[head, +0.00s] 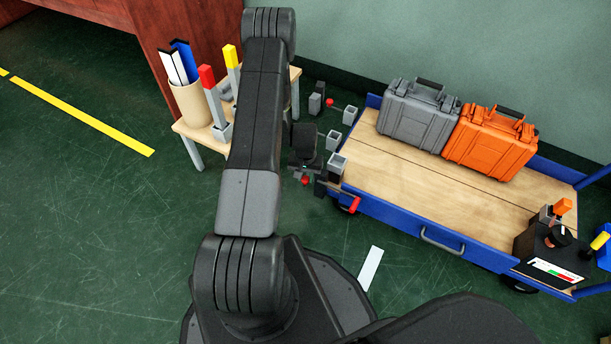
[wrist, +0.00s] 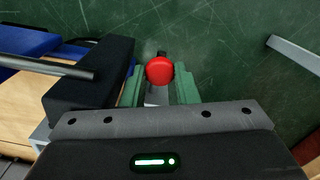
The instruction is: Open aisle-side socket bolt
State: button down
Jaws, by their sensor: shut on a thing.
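The red round knob (wrist: 160,70) of the bolt sits between the two green fingers of my gripper (wrist: 160,86) in the wrist view. My gripper is shut on this knob. In the head view my gripper (head: 304,168) is at the left end of the blue cart, at its near corner, and the red knob (head: 305,181) shows just below it. A grey square socket (head: 338,162) stands just right of my gripper. A dark block (wrist: 92,80) with a rod lies left of the fingers in the wrist view. The bolt's shaft is mostly hidden.
The blue cart (head: 400,223) carries a grey case (head: 415,113) and an orange case (head: 490,145). A second red knob (head: 329,102) is at the far corner. A small wooden table (head: 196,133) stands left; open floor lies in front.

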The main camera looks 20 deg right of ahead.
jog(key=shift+s+a, duration=0.8)
jog(key=shift+a, duration=0.25)
jog(key=c, duration=1.1)
grip_release()
notch_tip(320, 180, up, 14)
jog(key=p, duration=0.3)
jog(key=shift+f+p, duration=0.1)
jog(key=shift+p, duration=0.2)
